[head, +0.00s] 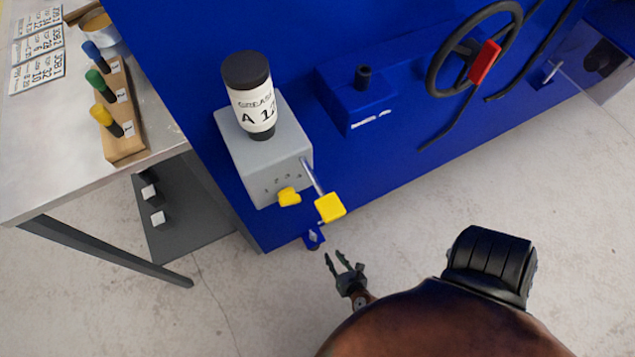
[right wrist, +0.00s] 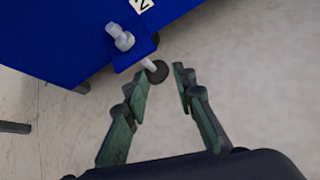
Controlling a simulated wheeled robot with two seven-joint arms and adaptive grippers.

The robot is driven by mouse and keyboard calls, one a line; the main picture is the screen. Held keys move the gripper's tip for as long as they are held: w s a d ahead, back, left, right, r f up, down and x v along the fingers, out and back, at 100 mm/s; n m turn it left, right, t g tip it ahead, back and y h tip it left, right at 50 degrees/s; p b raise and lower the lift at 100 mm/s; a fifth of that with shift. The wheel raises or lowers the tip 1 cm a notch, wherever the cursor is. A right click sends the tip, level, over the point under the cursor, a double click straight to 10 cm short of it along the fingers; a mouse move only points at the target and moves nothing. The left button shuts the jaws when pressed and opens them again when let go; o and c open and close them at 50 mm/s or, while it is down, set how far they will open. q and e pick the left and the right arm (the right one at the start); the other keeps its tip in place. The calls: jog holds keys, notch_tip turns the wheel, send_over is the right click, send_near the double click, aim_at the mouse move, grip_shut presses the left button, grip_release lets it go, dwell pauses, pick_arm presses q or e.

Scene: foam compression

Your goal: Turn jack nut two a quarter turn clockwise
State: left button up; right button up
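Jack nut two (right wrist: 122,40) is a pale metal nut on a threaded rod, set on a blue bracket (right wrist: 133,55) at the machine's lower edge. A white label with a "2" (right wrist: 142,4) is beside it. The rod ends in a dark round foot (right wrist: 157,72) near the floor. In the head view the bracket (head: 313,239) shows small below the yellow handle. My right gripper (head: 341,260) is open and empty, just below and to the right of the bracket. In the right wrist view its fingers (right wrist: 161,78) point toward the jack, apart from the nut. My left gripper is not in view.
A steel bench (head: 60,170) stands at left. The pale floor (head: 250,310) in front is clear.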

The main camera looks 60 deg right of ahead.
aim_at(311, 233)
jog(key=w+n+b, duration=0.1)
jog(key=w, duration=0.2)
jog(key=w+d+r+n+t+h+b, duration=0.1)
jog(key=w, duration=0.2)
jog(key=w+d+n+t+b, duration=0.1)
jog(key=w, duration=0.2)
jog(key=shift+w+r+n, duration=0.2)
jog(key=shift+r+n, duration=0.05)
jog(key=shift+n, duration=0.05)
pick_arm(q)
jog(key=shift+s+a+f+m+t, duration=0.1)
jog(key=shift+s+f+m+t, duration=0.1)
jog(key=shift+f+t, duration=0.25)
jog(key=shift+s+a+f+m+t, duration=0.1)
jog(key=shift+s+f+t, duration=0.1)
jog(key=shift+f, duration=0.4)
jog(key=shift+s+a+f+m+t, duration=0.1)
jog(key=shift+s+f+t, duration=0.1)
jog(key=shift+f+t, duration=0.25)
pick_arm(e)
jog(key=shift+w+d+f, duration=0.15)
jog(key=shift+w+d, duration=0.3)
jog(key=shift+w, duration=0.3)
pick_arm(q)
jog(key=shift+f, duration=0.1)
pick_arm(e)
jog(key=shift+c, duration=0.3)
grip_shut()
jog(key=shift+a, duration=0.1)
